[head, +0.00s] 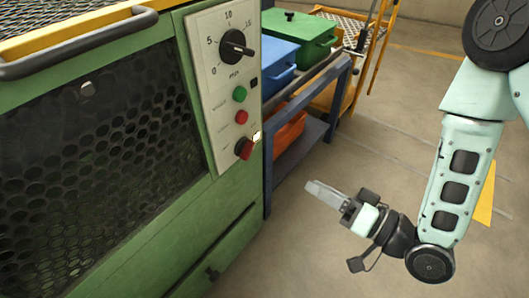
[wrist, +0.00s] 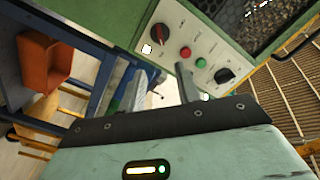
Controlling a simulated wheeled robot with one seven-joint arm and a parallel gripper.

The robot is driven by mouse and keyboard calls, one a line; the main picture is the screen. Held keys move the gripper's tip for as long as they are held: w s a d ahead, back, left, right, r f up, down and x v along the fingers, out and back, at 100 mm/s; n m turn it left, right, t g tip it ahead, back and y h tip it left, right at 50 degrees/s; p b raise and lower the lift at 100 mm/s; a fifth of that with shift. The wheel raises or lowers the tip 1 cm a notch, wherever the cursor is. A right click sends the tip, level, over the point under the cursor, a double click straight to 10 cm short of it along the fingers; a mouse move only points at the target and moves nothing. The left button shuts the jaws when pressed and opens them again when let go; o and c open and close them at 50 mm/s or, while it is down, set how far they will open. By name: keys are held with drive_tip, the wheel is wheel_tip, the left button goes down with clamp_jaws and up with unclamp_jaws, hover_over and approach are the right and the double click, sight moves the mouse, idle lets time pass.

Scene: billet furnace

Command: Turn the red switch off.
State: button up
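The red switch (head: 245,148) is a rotary knob on a dark base, low on the pale control panel (head: 208,95) of the green furnace. Its red handle sits tilted, and a small white lit square (head: 256,137) shows beside it. In the wrist view the red switch (wrist: 160,32) is beyond the fingers, near the top centre. My gripper (head: 322,192) is out in the air, right of and lower than the switch, apart from the panel. In the wrist view its two fingers (wrist: 163,88) stand apart with nothing between them.
A red button (head: 241,117), a green button (head: 239,94) and a black dial (head: 235,45) sit above the switch. A blue-framed bench (head: 338,90) with blue (head: 282,48) and green (head: 305,32) boxes stands right of the furnace. An orange bin (head: 290,130) is underneath. Open floor lies at right.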

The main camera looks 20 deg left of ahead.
sight(252, 150)
drive_tip(key=b+x, duration=1.3)
drive_tip(key=x, duration=0.3)
drive_tip(key=shift+w+a, duration=0.1)
drive_tip(key=shift+a, duration=0.2)
clamp_jaws()
